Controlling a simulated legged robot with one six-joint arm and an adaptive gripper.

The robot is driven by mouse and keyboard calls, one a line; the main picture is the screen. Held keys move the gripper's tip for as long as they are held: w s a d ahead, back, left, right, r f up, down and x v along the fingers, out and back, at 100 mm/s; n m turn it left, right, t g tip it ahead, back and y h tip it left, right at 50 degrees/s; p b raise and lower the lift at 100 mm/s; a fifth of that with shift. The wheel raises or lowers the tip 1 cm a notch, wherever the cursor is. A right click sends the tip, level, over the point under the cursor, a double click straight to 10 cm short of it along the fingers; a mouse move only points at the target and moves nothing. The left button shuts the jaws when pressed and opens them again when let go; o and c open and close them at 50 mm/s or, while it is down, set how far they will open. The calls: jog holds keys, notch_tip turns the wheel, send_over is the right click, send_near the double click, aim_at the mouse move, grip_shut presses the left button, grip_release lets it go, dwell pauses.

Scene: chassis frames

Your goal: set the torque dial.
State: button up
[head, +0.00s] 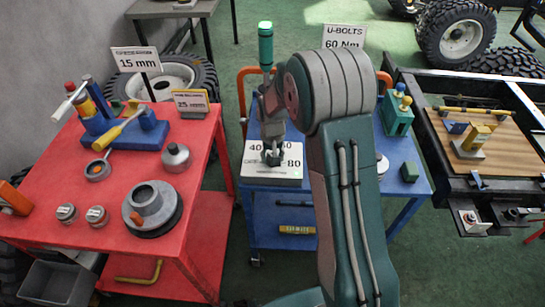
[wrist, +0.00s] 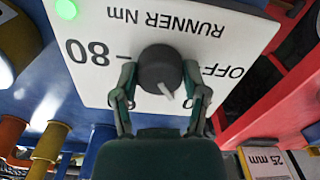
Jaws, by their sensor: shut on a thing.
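The torque dial (wrist: 158,65) is a dark round knob with a white pointer, on a white panel (wrist: 105,30) that reads "RUNNER Nm", "80" and "OFF", upside down in the wrist view. The pointer slants to the lower right there. My gripper (wrist: 161,80) is shut on the dial, one finger on each side. In the head view my gripper (head: 272,155) reaches down onto the panel (head: 286,176), and "40" and "80" show beside it. The dial is mostly hidden there. A sign (head: 344,37) reads "U-BOLTS 60 Nm".
The panel sits on a blue cart (head: 262,205). A green-topped post (head: 265,45) stands behind my gripper. A red cart (head: 205,165) with cups, tools and a blue holder (head: 140,130) is at left. A dark bench with a wooden board (head: 500,150) is at right.

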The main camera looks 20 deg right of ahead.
jog(key=n, duration=0.5)
jog(key=shift+s+f+n, duration=0.1)
jog(key=shift+f+n, duration=0.05)
jog(key=shift+n, duration=0.15)
jog(key=n, duration=0.5)
jog(key=shift+n, duration=0.3)
jog(key=o, duration=1.2)
jog(key=shift+c, duration=0.2)
jog(key=shift+r, duration=0.2)
notch_tip(320, 180, up, 12)
jog(key=shift+f, duration=0.15)
